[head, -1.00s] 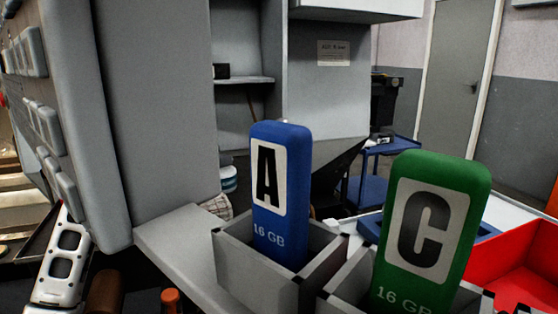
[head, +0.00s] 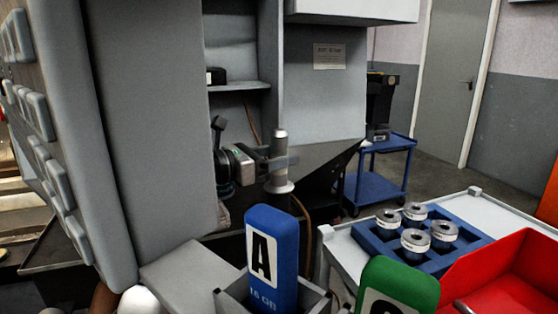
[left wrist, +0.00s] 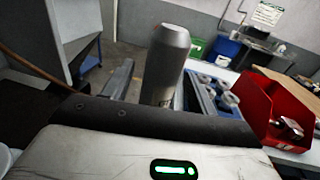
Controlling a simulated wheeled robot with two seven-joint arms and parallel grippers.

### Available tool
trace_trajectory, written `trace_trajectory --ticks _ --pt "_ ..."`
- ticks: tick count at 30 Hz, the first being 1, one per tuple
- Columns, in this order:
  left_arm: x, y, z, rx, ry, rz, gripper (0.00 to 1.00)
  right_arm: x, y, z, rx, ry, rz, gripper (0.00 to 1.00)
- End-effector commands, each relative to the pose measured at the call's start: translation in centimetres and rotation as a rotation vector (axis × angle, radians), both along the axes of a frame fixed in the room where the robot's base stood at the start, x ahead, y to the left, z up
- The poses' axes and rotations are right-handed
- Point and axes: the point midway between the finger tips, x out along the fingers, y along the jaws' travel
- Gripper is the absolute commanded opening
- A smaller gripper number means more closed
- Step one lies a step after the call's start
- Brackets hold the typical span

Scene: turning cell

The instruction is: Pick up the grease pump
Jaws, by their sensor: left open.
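The grease pump (head: 279,150) is a grey metal cylinder with a wider pale collar at its lower end. It is upright in the middle of the head view, in front of the machine. What lies under it is hidden. In the left wrist view the pump (left wrist: 166,62) rises large just beyond the palm. My left gripper (head: 284,162) is open, with its fingers beside the pump. A dark finger shows left of the pump in the left wrist view; whether the fingers touch it cannot be told. My right gripper is not in view.
A blue "A" stick (head: 272,258) and a green "C" stick (head: 400,287) stand close in front. At right, a white table (head: 470,202) carries a blue tray (head: 455,255) with several metal parts and a red bin (head: 510,268). The grey machine panel (head: 160,120) rises at left.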

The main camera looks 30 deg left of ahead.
Motion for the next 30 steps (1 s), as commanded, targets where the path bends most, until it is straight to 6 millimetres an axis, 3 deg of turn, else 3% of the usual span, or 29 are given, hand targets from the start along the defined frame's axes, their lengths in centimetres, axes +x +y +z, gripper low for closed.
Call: trace_trajectory --ticks 9,14,15,24,30 --pt "0.5 -0.3 -0.1 0.001 0.001 0.0 0.55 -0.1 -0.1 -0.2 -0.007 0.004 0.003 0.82" --pt "0.5 -0.3 -0.1 0.001 0.001 0.0 0.11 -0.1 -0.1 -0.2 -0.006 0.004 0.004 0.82" --pt "0.5 -0.3 -0.1 0.001 0.001 0.0 0.06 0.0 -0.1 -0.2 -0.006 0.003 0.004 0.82" --pt "0.4 -0.2 0.5 0.002 -0.005 0.001 0.06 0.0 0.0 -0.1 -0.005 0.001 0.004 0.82" --pt "0.4 -0.2 3.7 0.004 -0.009 0.002 0.06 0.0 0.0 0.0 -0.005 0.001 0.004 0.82"
